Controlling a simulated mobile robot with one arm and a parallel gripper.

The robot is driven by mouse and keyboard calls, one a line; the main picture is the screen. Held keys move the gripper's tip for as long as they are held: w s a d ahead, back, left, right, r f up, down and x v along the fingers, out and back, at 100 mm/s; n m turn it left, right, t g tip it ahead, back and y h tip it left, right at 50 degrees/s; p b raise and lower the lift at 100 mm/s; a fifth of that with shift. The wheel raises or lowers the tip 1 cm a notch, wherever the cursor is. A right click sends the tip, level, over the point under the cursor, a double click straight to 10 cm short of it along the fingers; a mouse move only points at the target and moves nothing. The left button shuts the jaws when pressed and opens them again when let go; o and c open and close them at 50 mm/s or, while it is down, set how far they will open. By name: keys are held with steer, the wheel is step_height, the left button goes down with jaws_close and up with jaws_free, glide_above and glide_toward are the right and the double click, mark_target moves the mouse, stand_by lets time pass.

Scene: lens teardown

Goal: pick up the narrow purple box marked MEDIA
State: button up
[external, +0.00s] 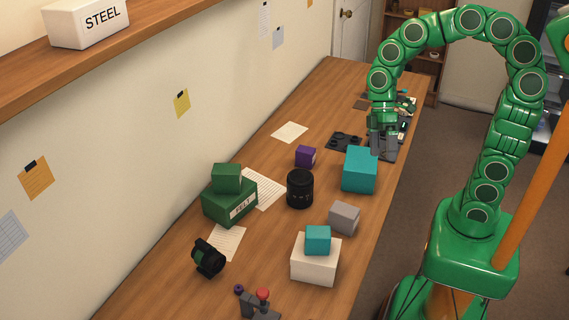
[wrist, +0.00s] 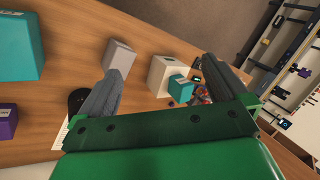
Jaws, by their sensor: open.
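The narrow purple box (external: 306,156) stands on the table behind the black lens, left of the large teal box. It also shows at the left edge of the wrist view (wrist: 8,120), partly cut off, with a bit of pale marking that I cannot read. My gripper (external: 382,145) points down above the table's far part, just behind the large teal box and to the right of the purple box. In the wrist view its two fingers (wrist: 160,80) are spread apart with nothing held between them.
The large teal box (external: 360,170) stands between my gripper and the table's near part. A black lens (external: 300,189), a grey box (external: 344,217), a white box (external: 315,262) with a small teal box (external: 318,239), and a green FELT box (external: 230,203) stand nearer.

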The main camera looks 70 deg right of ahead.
steer(key=w+f+n+y, duration=0.1)
steer(key=w+n+y, duration=0.25)
steer(key=w, duration=0.85)
steer(key=n+t+y, duration=0.3)
steer(key=t+y, duration=0.1)
steer(key=t, duration=0.1)
glide_above(306, 149)
steer(key=s+a, duration=0.4)
steer(key=a, duration=0.1)
step_height(306, 149, down, 12)
steer(key=d+f, duration=0.2)
steer(key=d, duration=0.1)
steer(key=w+d+f+t, duration=0.1)
steer(key=d+f, duration=0.2)
steer(key=w+d+f+t, duration=0.1)
steer(key=d+f, duration=0.2)
steer(key=shift+d+f, duration=0.25)
steer(key=shift+d, duration=0.05)
steer(key=shift+f+t, duration=0.15)
steer(key=shift+t, duration=0.15)
steer(key=shift+x, duration=3.8)
steer(key=shift+d+f, duration=0.1)
steer(key=c, duration=0.8)
